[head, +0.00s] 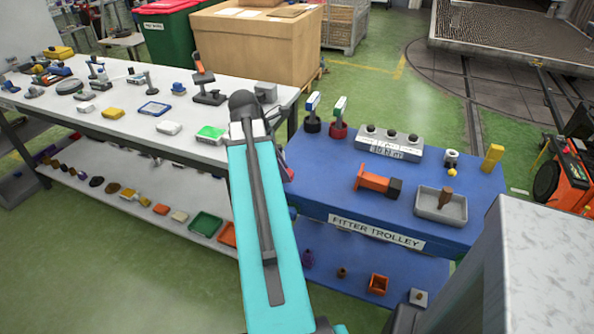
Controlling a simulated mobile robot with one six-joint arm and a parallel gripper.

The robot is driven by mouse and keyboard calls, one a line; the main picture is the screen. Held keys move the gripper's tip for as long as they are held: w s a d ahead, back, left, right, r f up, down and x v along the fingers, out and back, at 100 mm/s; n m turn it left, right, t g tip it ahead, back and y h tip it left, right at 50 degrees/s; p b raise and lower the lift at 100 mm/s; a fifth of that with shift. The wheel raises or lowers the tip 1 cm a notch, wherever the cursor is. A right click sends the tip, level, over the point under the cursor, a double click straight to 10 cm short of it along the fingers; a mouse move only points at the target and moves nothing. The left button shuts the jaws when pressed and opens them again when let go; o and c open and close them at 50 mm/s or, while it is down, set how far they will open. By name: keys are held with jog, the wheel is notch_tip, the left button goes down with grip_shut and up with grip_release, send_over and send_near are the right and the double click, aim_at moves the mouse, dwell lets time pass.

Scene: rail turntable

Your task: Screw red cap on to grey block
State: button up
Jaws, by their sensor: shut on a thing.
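A long grey block (390,142) with several dark round tops and a numbered label stands at the back of the blue trolley. A smaller grey block (265,92) sits at the right end of the white bench. I cannot tell which of them is the task's block. I cannot make out a red cap for certain. A small dark and reddish part (287,166) shows at the right edge of my teal arm, too little to identify. My arm rises through the middle of the view and hides what is behind it, and my gripper is not visible.
The blue trolley (320,185) also carries an orange and black tool (376,184), a grey tray (441,206) with a brown piece, and a yellow block (492,158). The white bench (60,103) at left holds many small items. A grey slab (545,260) fills the lower right.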

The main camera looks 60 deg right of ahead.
jog(key=w+a+n, duration=0.1)
jog(key=w+a, duration=0.9)
jog(key=w, duration=0.3)
jog(key=w+a+n, duration=0.1)
jog(key=w+a, duration=0.9)
jog(key=w, duration=0.2)
jog(key=w+a, duration=0.3)
jog(key=a, duration=0.6)
jog(key=w+a+n, duration=0.1)
jog(key=w+a, duration=0.3)
jog(key=a, duration=0.6)
jog(key=w+a+t+h, duration=0.1)
jog(key=w+a, duration=0.2)
jog(key=a, duration=0.6)
jog(key=shift+w+a+f+n, duration=0.35)
jog(key=shift+w+f+n, duration=0.05)
jog(key=shift+d, duration=0.1)
